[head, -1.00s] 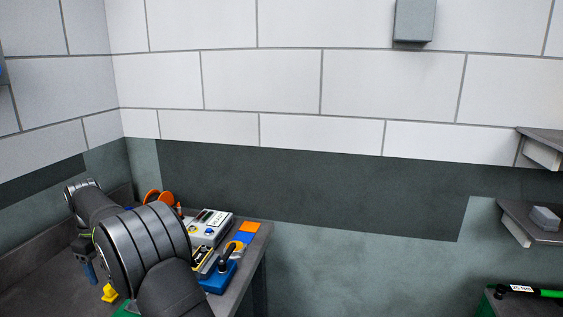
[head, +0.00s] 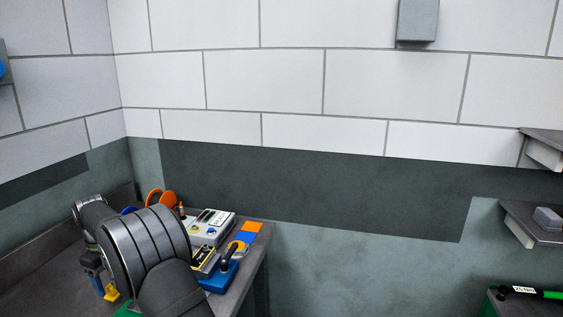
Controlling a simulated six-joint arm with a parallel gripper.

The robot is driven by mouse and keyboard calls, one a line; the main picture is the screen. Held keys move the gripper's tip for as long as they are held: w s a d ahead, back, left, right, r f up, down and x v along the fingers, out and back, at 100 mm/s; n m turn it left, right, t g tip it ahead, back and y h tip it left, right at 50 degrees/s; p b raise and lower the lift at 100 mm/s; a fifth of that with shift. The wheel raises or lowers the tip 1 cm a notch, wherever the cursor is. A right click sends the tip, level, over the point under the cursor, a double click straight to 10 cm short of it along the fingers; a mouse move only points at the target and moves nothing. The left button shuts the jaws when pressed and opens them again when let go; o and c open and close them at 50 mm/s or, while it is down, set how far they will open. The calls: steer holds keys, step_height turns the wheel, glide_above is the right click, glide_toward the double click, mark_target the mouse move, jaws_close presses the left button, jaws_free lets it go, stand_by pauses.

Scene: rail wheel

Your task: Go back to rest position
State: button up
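My arm reaches over the workbench (head: 236,296) in the lower left of the head view. Its thick dark links cover much of the bench. My gripper (head: 93,266) seems to be the small dark part hanging at the left of the arm, low over the bench. Its fingers are too small and too covered to tell open from shut. A yellow piece (head: 110,293) shows just below it; I cannot tell whether they touch.
Behind and right of my arm are orange discs (head: 168,198), a grey meter box (head: 213,225), and a blue device with a black lever (head: 221,277). Shelves (head: 537,224) hang on the far right. The space between bench and shelves is clear.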

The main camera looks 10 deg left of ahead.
steer(key=w+d+r, duration=0.6)
steer(key=d+r, duration=0.1)
steer(key=d, duration=0.4)
steer(key=shift+m, duration=0.9)
steer(key=w+d, duration=0.2)
steer(key=w, duration=0.1)
steer(key=w+d+f, duration=0.1)
steer(key=w+d, duration=0.5)
steer(key=w, duration=0.1)
steer(key=shift+d+f, duration=0.1)
steer(key=shift+f, duration=0.15)
steer(key=w+d+f+m, duration=0.2)
steer(key=w+d, duration=0.6)
steer(key=d, duration=0.3)
steer(key=s+d+f+m, duration=0.1)
steer(key=d+f+m, duration=0.3)
steer(key=d+f, duration=0.4)
steer(key=s+d+f+m, duration=0.1)
steer(key=d+f+m, duration=0.4)
steer(key=d, duration=0.8)
step_height(320, 180, down, 4)
steer(key=shift+d+r, duration=0.25)
steer(key=shift+d, duration=0.15)
